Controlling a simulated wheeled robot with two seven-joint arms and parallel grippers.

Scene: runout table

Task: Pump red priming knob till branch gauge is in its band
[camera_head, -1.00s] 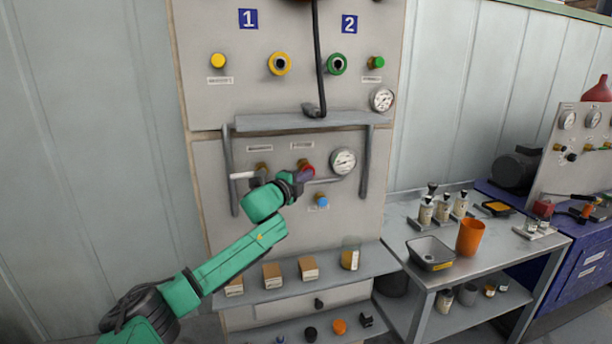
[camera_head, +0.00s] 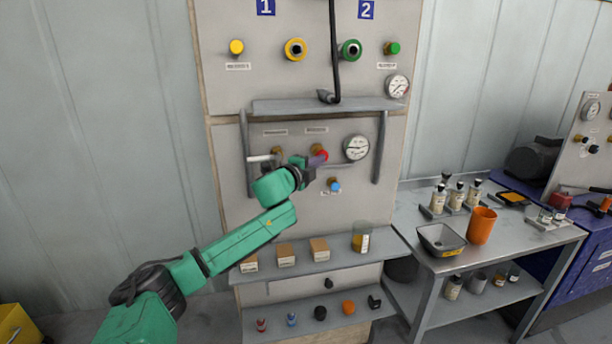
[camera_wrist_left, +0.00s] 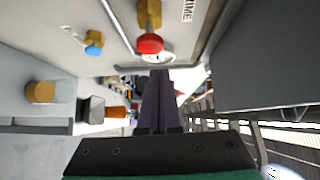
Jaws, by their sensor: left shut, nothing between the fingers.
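The red priming knob (camera_head: 323,154) sticks out of the panel below the grey shelf, partly covered by my left gripper (camera_head: 317,161). In the left wrist view the red knob (camera_wrist_left: 150,43) sits on its brass fitting, just beyond the tips of my left gripper (camera_wrist_left: 160,74). The left fingers are shut together with nothing between them. I cannot tell whether they touch the knob. The round white branch gauge (camera_head: 357,148) is to the right of the knob; its needle and band are too small to read. My right gripper is not in view.
A blue knob (camera_head: 335,186) is below the red one. A grey shelf (camera_head: 320,105) crosses above. A lower shelf (camera_head: 340,260) holds boxes and a beaker (camera_head: 361,237). A steel side table (camera_head: 405,215) with bottles and an orange cup (camera_head: 481,226) stands at right.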

